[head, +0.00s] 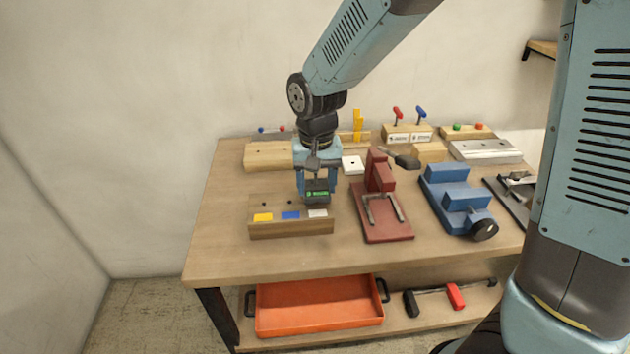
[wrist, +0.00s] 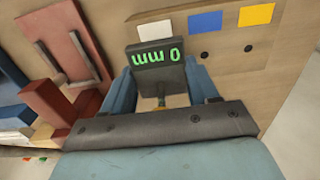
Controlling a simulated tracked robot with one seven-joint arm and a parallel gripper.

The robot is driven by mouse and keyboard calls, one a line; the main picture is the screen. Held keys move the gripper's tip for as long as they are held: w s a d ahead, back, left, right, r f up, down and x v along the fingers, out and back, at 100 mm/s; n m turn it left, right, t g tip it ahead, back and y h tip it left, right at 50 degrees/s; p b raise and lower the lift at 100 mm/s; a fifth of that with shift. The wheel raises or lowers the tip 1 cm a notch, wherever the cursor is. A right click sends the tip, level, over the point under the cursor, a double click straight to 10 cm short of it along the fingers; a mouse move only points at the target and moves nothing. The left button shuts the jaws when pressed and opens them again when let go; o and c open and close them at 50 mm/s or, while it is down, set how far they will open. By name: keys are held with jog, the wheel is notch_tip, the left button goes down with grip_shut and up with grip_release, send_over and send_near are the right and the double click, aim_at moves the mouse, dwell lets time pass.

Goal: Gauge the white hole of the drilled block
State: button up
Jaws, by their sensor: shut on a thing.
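The drilled block (head: 285,231) is a wooden block near the table's front left, with yellow, blue and white labels. Two dark holes show, by the yellow and blue labels. The white label (head: 318,213) also shows in the wrist view (wrist: 204,22); its hole is hidden behind the gauge. My gripper (head: 318,184) points down over the block's right end, shut on a dark gauge (head: 318,195). In the wrist view the gauge (wrist: 157,50) has a green display, upside down, that seems to read 0 mm. Its lower tip is hidden, so I cannot tell whether it is in the hole.
A red clamp fixture (head: 382,225) stands close right of my gripper, then a blue vise (head: 455,195). Behind are a wooden block (head: 268,155), a small white plate (head: 353,165) and a switch block (head: 408,133). An orange tray (head: 320,305) lies on the lower shelf.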

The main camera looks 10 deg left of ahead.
jog(key=shift+f, duration=0.2)
jog(key=o, duration=1.4)
jog(key=shift+c, duration=0.2)
